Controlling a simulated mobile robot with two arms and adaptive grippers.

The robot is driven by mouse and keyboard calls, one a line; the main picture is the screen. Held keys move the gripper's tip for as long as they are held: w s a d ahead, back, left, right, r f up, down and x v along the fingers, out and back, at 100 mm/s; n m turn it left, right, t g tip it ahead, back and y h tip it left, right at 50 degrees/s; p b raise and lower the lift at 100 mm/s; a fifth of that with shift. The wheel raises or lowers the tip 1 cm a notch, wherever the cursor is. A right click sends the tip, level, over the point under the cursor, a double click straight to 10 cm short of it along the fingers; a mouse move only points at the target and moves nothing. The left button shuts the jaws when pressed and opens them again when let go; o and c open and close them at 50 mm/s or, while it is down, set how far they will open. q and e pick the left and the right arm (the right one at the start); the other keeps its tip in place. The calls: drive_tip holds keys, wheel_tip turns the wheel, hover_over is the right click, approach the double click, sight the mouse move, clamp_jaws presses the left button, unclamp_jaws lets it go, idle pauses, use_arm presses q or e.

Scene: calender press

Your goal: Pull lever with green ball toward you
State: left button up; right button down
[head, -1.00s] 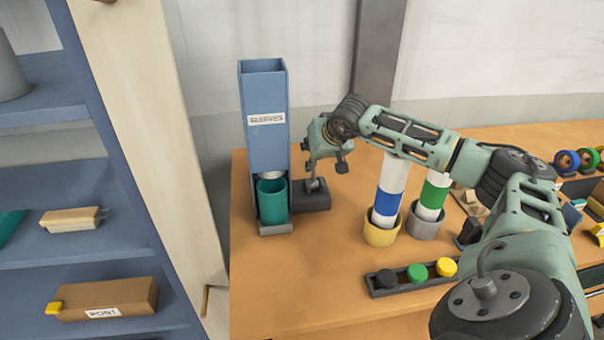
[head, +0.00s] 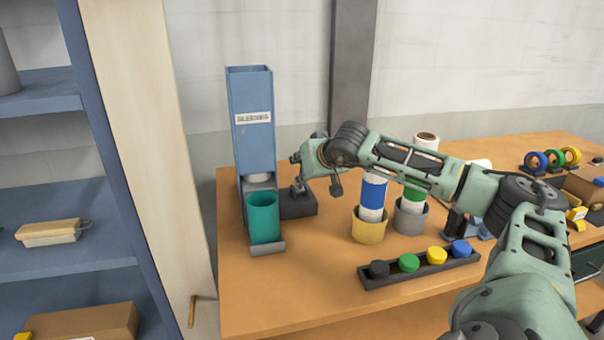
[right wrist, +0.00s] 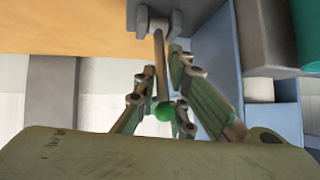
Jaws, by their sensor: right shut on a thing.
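The lever shows in the right wrist view as a grey rod (right wrist: 159,65) with a green ball (right wrist: 164,111) at its end. Its dark grey base (head: 298,205) stands on the table right of the blue sleeve dispenser (head: 252,130). My right gripper (right wrist: 163,72) is shut on the lever, with a finger on each side of the rod near the ball. In the head view my right gripper (head: 315,183) is low over the base and hides most of the lever and the ball. My left gripper is not in view.
A teal cup (head: 264,218) stands at the dispenser's foot. Yellow (head: 368,228) and grey (head: 410,219) holders with banded rolls stand under my right arm. A dark tray (head: 420,268) of coloured caps lies in front. Shelving is at left. The table's front left is clear.

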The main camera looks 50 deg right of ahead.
drive_tip(key=shift+s+a+f, duration=0.1)
drive_tip(key=shift+a+f, duration=0.25)
drive_tip(key=shift+f, duration=0.15)
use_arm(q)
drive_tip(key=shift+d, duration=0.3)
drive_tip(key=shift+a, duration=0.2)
use_arm(e)
drive_tip(key=c, duration=1.9)
unclamp_jaws()
drive_tip(key=shift+s+r, duration=0.1)
drive_tip(key=shift+s, duration=0.05)
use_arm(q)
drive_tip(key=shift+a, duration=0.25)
use_arm(e)
drive_tip(key=shift+o, duration=0.4)
drive_tip(key=shift+r, duration=0.15)
drive_tip(key=shift+d, duration=0.1)
drive_tip(key=shift+s+r, duration=0.3)
drive_tip(key=shift+r, duration=0.1)
drive_tip(key=v, duration=1.1)
